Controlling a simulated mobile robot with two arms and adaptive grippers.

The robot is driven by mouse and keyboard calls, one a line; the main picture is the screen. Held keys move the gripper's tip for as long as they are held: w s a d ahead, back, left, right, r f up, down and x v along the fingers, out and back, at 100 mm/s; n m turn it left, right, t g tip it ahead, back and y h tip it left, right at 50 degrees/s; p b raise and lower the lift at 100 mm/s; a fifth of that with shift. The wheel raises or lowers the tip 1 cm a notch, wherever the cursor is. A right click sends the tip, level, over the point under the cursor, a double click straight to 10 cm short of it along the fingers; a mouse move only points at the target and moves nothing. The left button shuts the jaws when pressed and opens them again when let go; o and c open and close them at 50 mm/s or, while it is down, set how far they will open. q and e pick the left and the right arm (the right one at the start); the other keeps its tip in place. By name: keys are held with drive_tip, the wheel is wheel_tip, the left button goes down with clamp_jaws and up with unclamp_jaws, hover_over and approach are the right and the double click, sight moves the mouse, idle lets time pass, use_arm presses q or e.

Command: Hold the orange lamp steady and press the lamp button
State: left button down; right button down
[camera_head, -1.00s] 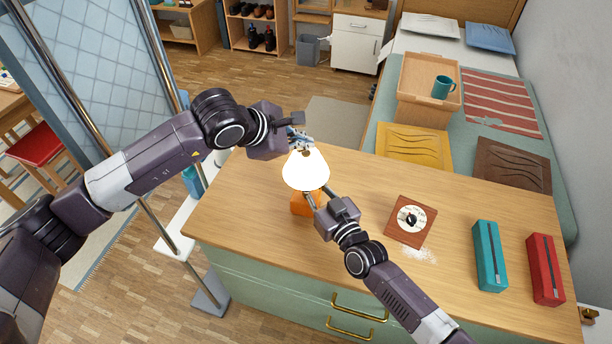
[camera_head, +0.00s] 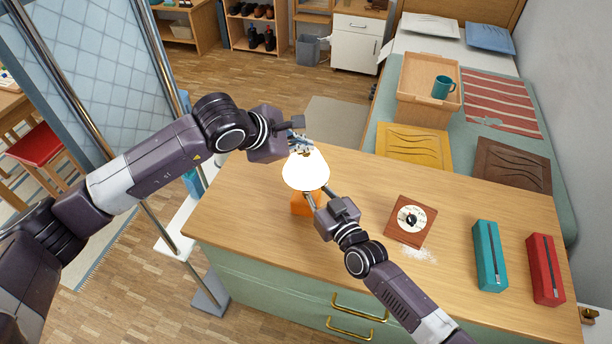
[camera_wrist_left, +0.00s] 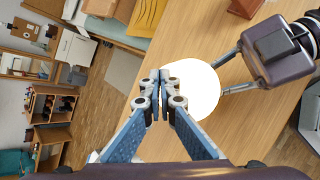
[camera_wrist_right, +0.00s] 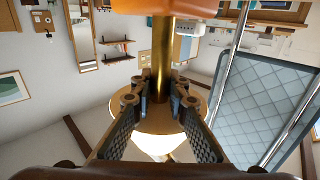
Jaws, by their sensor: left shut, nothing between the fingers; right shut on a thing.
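The lamp stands at the far left part of the wooden desk. Its white shade (camera_head: 305,173) is glowing, and its orange base (camera_head: 302,204) is partly hidden. My right gripper (camera_head: 319,195) is shut on the lamp's brass stem (camera_wrist_right: 162,60), between base and shade, as the right wrist view shows. My left gripper (camera_head: 300,145) is shut and empty at the top of the shade, on its far side. In the left wrist view its closed fingertips (camera_wrist_left: 160,82) overlap the edge of the bright shade (camera_wrist_left: 200,88). I cannot make out the button or whether the fingertips touch the lamp.
A brown board with a white dial (camera_head: 411,219), a teal box (camera_head: 490,256) and a red box (camera_head: 545,269) lie on the desk (camera_head: 260,215) to the right. The bed behind holds a wooden tray with a teal mug (camera_head: 442,87).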

sight(304, 155)
use_arm(q)
drive_tip(key=shift+f, duration=0.1)
idle(0.6)
drive_tip(key=shift+r, duration=0.55)
drive_tip(key=shift+r, duration=0.1)
drive_tip(key=shift+r, duration=2.9)
use_arm(e)
drive_tip(key=c, duration=1.8)
unclamp_jaws()
